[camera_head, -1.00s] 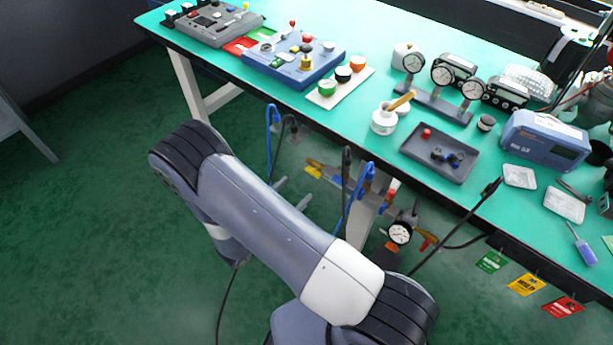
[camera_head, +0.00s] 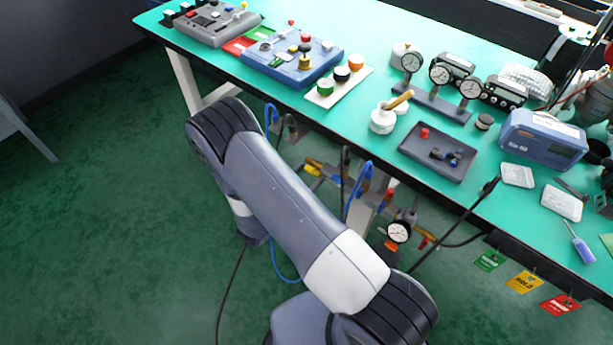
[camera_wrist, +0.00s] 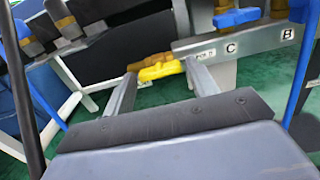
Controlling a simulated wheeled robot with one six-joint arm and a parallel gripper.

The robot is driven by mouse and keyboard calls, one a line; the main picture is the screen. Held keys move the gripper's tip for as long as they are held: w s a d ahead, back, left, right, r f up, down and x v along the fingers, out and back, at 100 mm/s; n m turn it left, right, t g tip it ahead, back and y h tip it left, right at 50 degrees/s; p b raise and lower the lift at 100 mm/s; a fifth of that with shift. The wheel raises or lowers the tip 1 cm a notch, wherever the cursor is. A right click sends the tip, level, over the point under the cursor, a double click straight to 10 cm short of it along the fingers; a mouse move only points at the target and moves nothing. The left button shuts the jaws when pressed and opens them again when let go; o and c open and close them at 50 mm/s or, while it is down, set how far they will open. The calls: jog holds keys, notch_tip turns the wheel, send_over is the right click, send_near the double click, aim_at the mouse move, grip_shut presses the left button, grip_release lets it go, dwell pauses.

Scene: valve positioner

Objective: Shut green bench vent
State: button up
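My gripper (camera_wrist: 160,68) shows in the wrist view with its two fingers spread apart. A yellow valve handle (camera_wrist: 157,69) appears between the fingertips, at the end of a grey rail (camera_wrist: 245,45) marked C and B. I cannot tell whether the fingers touch it. A green knob (camera_head: 325,87) stands on a pale plate on the bench, beside a black and an orange knob. I see no part clearly marked as the green vent.
Blue hoses (camera_head: 357,190) hang under the bench edge, and one (camera_wrist: 300,75) stands close on the right in the wrist view. A gauge (camera_head: 398,232) hangs below the bench. The green bench top (camera_head: 385,45) carries instruments and a dark tray (camera_head: 425,165).

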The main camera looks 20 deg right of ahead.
jog(key=c, duration=0.7)
jog(key=shift+o, duration=0.2)
jog(key=n, duration=1.2)
jog(key=shift+n, duration=0.3)
jog(key=n+p, duration=0.1)
jog(key=n, duration=0.4)
jog(key=shift+n, duration=0.3)
jog(key=o, duration=1)
